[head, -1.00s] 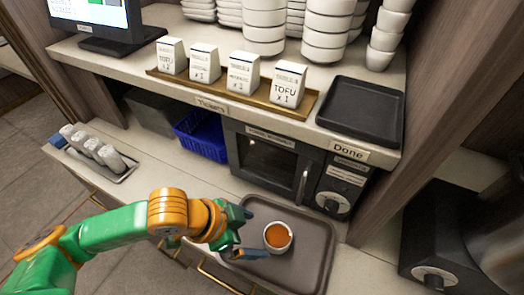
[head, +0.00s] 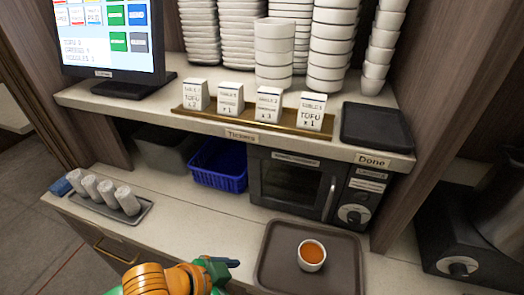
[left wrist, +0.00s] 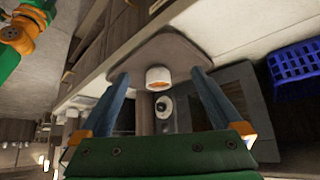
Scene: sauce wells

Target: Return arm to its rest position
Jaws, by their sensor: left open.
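My left arm, green with orange joints, comes in low at the bottom of the head view. Its gripper (head: 222,270) is left of the brown tray (head: 335,284), and part of it is cut off by the frame edge. In the left wrist view the two blue fingers of this gripper (left wrist: 163,78) are spread with nothing held between them. A white cup of orange sauce (head: 312,255) stands upright on the tray, apart from the gripper. The cup also shows beyond the fingers in the left wrist view (left wrist: 158,80). My right gripper is not seen.
A shelf above holds white ticket boxes on a gold tray (head: 250,121), stacked bowls, a screen (head: 108,35) and a black Done tray (head: 376,126). Below are a microwave (head: 290,184), a blue basket (head: 218,165) and a tray of bottles (head: 112,195). The counter's middle is clear.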

